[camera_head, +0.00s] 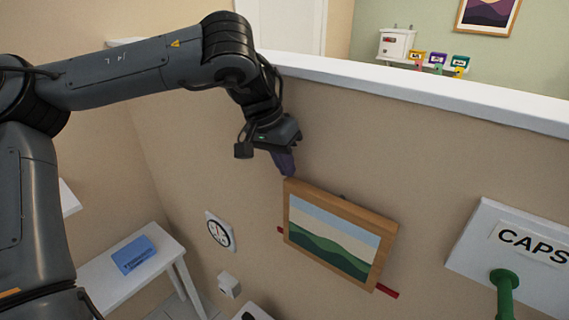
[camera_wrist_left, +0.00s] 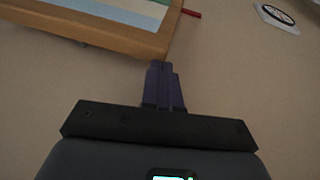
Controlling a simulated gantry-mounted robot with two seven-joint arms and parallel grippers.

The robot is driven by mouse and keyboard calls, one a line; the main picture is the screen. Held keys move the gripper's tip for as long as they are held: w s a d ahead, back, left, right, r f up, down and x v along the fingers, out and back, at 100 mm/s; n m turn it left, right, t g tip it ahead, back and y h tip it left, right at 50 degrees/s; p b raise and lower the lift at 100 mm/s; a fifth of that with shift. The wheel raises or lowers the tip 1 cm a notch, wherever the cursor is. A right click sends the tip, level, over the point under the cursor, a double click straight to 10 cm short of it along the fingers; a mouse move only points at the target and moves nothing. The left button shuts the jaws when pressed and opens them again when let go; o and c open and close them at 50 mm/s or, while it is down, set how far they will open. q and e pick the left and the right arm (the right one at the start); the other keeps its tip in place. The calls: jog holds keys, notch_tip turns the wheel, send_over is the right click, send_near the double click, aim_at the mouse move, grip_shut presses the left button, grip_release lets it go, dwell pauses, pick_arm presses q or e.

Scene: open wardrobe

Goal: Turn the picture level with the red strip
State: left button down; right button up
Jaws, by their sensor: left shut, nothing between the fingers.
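The picture (camera_head: 335,236), a green-hill landscape in a wooden frame, hangs on the beige wall. The red strip (camera_head: 388,291) runs behind it; only its ends show, at the picture's left side and lower right corner. The picture's lower edge looks close to the strip's slant, but I cannot tell exactly how level it is. My left gripper (camera_head: 288,170) is shut and empty, with its purple fingers at the picture's upper left corner. In the left wrist view the fingertips (camera_wrist_left: 161,66) are close to a frame corner (camera_wrist_left: 158,50); I cannot tell if they touch. My right gripper is out of view.
A round clock (camera_head: 220,231) hangs left of the picture, above a small white box (camera_head: 229,285). A white CAPS board (camera_head: 530,262) with a green peg is at the right. A white ledge (camera_head: 400,87) tops the wall. A blue item (camera_head: 133,255) lies on a white table.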

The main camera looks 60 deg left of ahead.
pick_arm(q)
jog(key=w+p+v, duration=0.1)
jog(key=p+v, duration=0.2)
jog(key=v, duration=1)
jog(key=shift+d+r, duration=0.45)
jog(key=shift+r, duration=0.2)
jog(key=shift+w, duration=0.1)
